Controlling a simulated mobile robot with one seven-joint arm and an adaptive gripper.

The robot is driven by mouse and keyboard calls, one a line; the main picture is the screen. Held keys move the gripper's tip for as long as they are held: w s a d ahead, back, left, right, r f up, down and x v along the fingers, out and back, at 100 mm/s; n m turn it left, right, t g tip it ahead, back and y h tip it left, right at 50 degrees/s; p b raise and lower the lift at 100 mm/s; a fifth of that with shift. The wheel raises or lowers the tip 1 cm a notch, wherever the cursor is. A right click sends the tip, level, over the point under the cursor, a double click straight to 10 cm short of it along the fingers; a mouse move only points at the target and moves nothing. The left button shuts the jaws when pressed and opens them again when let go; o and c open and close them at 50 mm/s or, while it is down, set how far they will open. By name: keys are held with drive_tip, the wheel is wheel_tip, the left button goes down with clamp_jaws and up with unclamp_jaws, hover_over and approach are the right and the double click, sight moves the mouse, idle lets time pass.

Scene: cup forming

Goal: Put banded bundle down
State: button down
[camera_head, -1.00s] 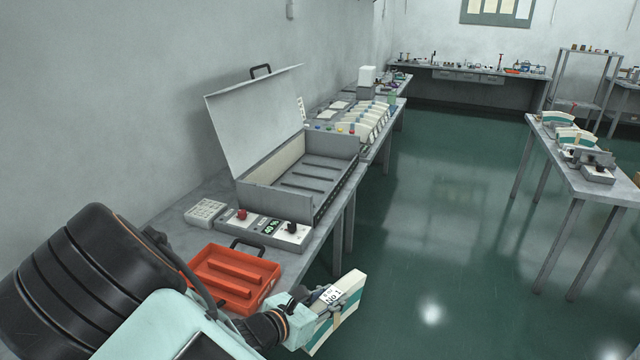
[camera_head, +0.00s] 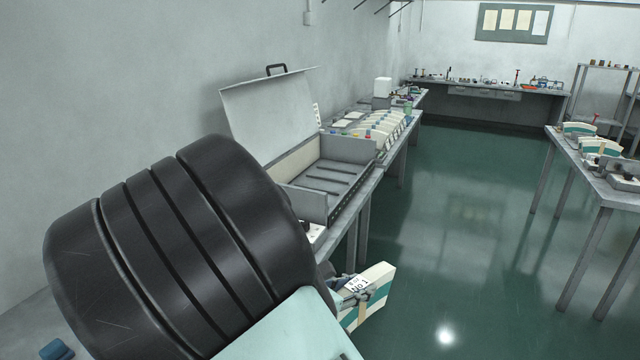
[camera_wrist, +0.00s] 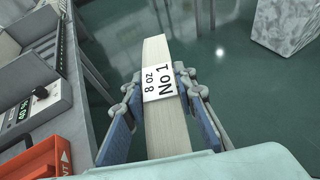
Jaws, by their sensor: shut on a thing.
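The banded bundle (camera_head: 376,289) is a stack of cream pieces with a green stripe, and it carries a white label. In the wrist view the bundle (camera_wrist: 156,58) sits between both fingers, and the label reads "8 oz No 1". My gripper (camera_head: 352,287) is shut on it and holds it over the floor, to the right of the bench. The wrist view shows my gripper (camera_wrist: 160,92) with a finger on each side of the bundle. My arm hides part of the bench and the gripper's rear in the head view.
An open grey case (camera_head: 325,180) with a raised lid stands on the left bench. An orange tray (camera_wrist: 45,160) and a control panel (camera_wrist: 25,115) lie at left in the wrist view. A side table (camera_head: 610,185) with similar bundles stands at right. The floor between is clear.

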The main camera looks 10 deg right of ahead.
drive_tip(key=shift+r, duration=0.15)
wheel_tip(320, 180, up, 3)
drive_tip(key=p, duration=0.5)
drive_tip(key=shift+w, duration=0.1)
wheel_tip(320, 180, up, 2)
drive_tip(key=p, duration=0.6)
drive_tip(key=shift+p, duration=0.3)
